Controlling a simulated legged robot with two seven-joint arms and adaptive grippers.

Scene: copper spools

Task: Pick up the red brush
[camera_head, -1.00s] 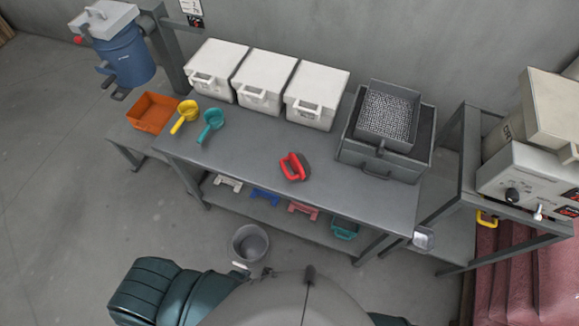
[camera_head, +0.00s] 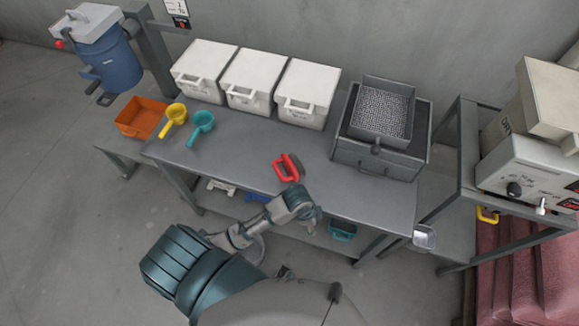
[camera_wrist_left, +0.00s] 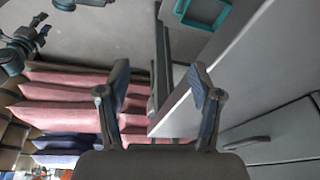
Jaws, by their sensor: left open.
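The red brush (camera_head: 286,167) lies on the grey workbench (camera_head: 240,150), near the middle of its front half. Its red handle faces up over a dark grey body. My left arm reaches in from the lower left, and its wrist is just in front of the brush at the bench's front edge. My left gripper shows in the left wrist view (camera_wrist_left: 157,92), open and empty, with its two fingers apart beside the bench edge. The brush is not seen in that view. My right gripper is not in view.
White lidded boxes (camera_head: 253,80) stand along the bench's back. Yellow (camera_head: 174,116) and teal (camera_head: 201,124) scoops lie at left by an orange tray (camera_head: 142,117). A grey sieve box (camera_head: 380,125) stands at right. A teal bin (camera_head: 342,231) is on the lower shelf.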

